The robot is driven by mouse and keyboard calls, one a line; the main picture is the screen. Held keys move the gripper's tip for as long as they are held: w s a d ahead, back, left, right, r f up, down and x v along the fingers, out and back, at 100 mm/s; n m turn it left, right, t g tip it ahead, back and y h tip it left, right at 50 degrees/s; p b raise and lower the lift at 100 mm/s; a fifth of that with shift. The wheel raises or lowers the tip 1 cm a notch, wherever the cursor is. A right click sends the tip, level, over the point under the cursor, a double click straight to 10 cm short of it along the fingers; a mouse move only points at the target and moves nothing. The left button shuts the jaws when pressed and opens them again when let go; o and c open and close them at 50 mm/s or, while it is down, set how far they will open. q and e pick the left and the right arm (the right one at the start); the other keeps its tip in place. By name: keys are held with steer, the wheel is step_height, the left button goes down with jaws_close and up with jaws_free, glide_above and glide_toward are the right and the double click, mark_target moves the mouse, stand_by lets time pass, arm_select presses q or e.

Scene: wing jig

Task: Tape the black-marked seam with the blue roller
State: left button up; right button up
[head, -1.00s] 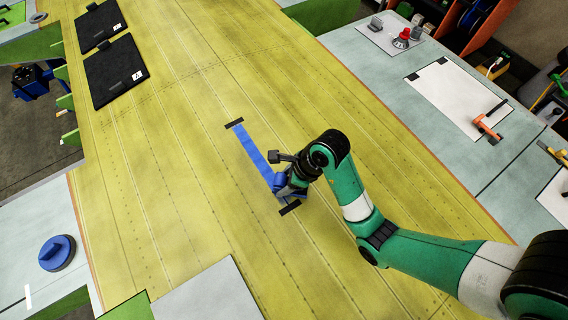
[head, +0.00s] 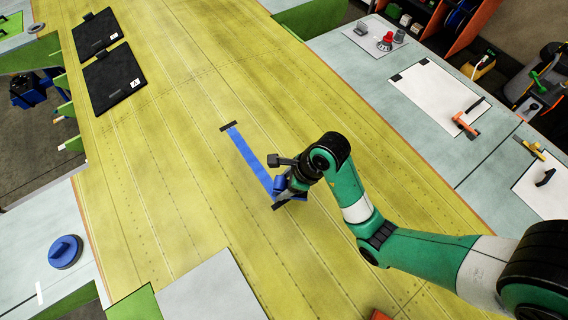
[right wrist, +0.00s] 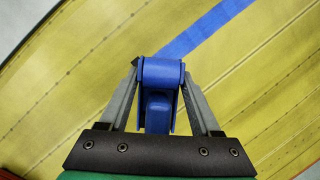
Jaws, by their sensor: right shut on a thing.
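The blue roller (right wrist: 160,75) is between the fingers of my right gripper (right wrist: 160,100), which is shut on it. In the head view my right gripper (head: 290,186) is low over the yellow wing panel (head: 330,240), and the roller is partly hidden by it. A strip of blue tape (head: 250,162) runs along the seam from the far black mark (head: 228,126) to the roller. The near black mark (head: 278,206) lies beside the roller and is partly covered. The tape also shows in the right wrist view (right wrist: 205,30). My left gripper is not in view.
Two black pads (head: 113,78) lie at the panel's far left. A blue round object (head: 65,252) sits on the grey bench at left. The right bench holds a white sheet (head: 432,95), an orange-handled tool (head: 465,124) and red and grey parts (head: 388,40). The panel around the tape is clear.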

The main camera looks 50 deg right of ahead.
mark_target(282, 182)
steer(key=shift+r+p, duration=1.15)
steer(key=shift+r, duration=0.4)
